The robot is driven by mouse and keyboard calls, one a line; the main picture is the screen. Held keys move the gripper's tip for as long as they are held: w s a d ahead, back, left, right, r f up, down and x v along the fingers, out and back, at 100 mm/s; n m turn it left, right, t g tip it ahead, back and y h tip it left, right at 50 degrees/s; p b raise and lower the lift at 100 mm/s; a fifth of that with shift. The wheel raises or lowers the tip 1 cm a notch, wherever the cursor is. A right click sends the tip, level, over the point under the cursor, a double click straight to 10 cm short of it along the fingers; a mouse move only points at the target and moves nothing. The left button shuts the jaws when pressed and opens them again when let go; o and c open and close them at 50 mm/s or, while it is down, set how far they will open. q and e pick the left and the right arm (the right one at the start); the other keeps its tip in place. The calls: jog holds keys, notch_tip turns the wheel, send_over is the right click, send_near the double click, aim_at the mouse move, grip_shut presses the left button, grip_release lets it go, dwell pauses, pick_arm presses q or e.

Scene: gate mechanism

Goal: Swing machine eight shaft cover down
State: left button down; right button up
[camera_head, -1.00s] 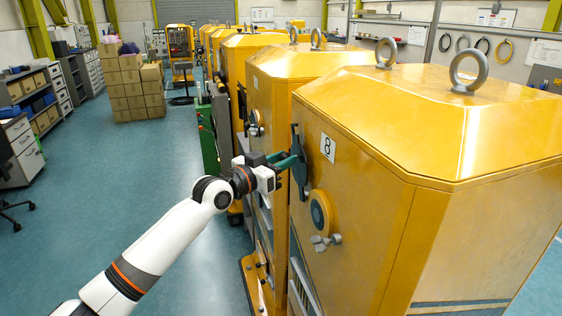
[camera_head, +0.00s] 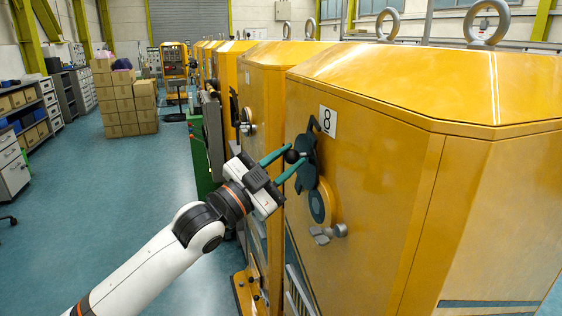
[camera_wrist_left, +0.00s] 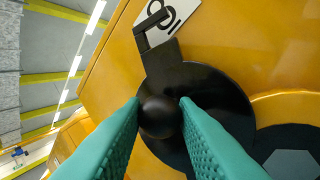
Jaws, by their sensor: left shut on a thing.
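The machine with the number 8 plate (camera_head: 327,121) is the nearest yellow housing on the right. Its dark shaft cover (camera_head: 308,177) hangs on the front face below the plate, at the upper edge of the round shaft hub (camera_head: 330,203). In the left wrist view the cover is a black disc (camera_wrist_left: 225,95) with an arm towards the plate, beside the dark hub (camera_wrist_left: 290,140). My left gripper (camera_head: 289,160) has its green fingers on either side of the black ball knob (camera_wrist_left: 160,117), shut on it. My right gripper is not in view.
A grey metal clamp-like fitting (camera_head: 325,234) sits below the hub. More yellow machines (camera_head: 255,85) stand in a row behind. Stacked cartons (camera_head: 125,100) stand at the back left. The blue-green floor (camera_head: 100,210) left of the machines is clear.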

aim_at(312, 172)
pick_arm(q)
jog(key=m, duration=0.1)
jog(key=s+f+m+h+b, duration=0.1)
jog(key=f+m+g+h+b, duration=0.1)
jog(key=m, duration=0.1)
jog(key=shift+s+d, duration=0.3)
jog(key=shift+s, duration=0.1)
jog(key=m+b, duration=0.1)
jog(key=s+f+m+g+h+b, duration=0.1)
jog(key=m, duration=0.2)
jog(key=shift+s+d+f+g+b, duration=0.2)
jog(key=shift+f+g+b, duration=0.1)
jog(key=shift+g+b, duration=0.1)
jog(key=shift+s+d+f+m+g+h+b, duration=0.1)
jog(key=shift+s+f+m+g+h+b, duration=0.3)
jog(key=shift+f+m+g+b, duration=0.95)
jog(key=shift+s+d+f+m+g+h+b, duration=0.15)
jog(key=shift+m+g+h+b, duration=0.45)
jog(key=shift+m, duration=1.65)
jog(key=shift+s+d+f+m+g+h+b, duration=0.1)
jog(key=shift+s+f+m+g+h+b, duration=0.25)
jog(key=shift+f+m+g+b, duration=1.05)
jog(key=shift+r+m+p, duration=0.5)
jog(key=shift+r+p, duration=0.1)
jog(key=shift+r, duration=0.1)
jog(key=c, duration=1.4)
grip_release()
jog(key=shift+w, duration=0.1)
